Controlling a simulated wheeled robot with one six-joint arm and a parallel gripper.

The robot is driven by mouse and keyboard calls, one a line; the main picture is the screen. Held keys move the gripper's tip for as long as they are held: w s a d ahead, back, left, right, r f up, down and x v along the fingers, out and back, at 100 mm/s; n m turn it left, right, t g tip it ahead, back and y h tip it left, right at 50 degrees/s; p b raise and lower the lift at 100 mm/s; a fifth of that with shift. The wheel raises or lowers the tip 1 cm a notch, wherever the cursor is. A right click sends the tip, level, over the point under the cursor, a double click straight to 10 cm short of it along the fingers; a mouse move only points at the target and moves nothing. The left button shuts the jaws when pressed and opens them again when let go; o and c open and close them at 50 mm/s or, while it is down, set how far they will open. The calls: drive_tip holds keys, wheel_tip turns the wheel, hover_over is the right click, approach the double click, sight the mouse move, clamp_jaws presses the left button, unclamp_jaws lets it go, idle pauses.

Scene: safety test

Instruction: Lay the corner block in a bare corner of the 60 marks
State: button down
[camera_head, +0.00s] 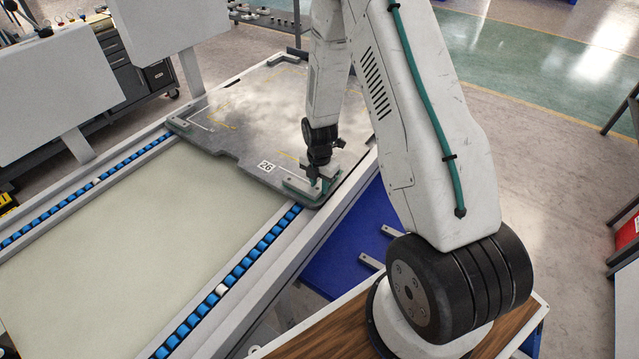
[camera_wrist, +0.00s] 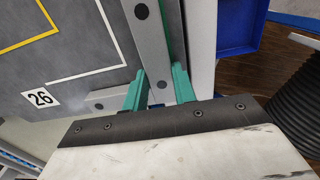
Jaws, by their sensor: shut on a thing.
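My gripper (camera_head: 316,178) is at the near right corner of the grey plate (camera_head: 225,125). In the wrist view, its teal fingers (camera_wrist: 160,76) are shut on the grey L-shaped corner block (camera_wrist: 147,32), which has dark round dots. One leg runs up the picture and a shorter leg points left. The block lies along the plate's corner edges; I cannot tell if it touches the plate. A white angle mark (camera_wrist: 98,74) and a yellow mark (camera_wrist: 32,42) show inside the corner, apart from the block. A similar light piece (camera_head: 181,124) sits at the plate's left corner.
A white label reading 26 (camera_wrist: 40,98) is on the plate. The plate lies across a conveyor with blue rollers (camera_head: 262,244). A blue bin (camera_wrist: 239,35) is beside the plate. The middle of the plate is clear.

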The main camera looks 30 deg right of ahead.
drive_tip(key=shift+f, duration=0.1)
drive_tip(key=c, duration=1.1)
unclamp_jaws()
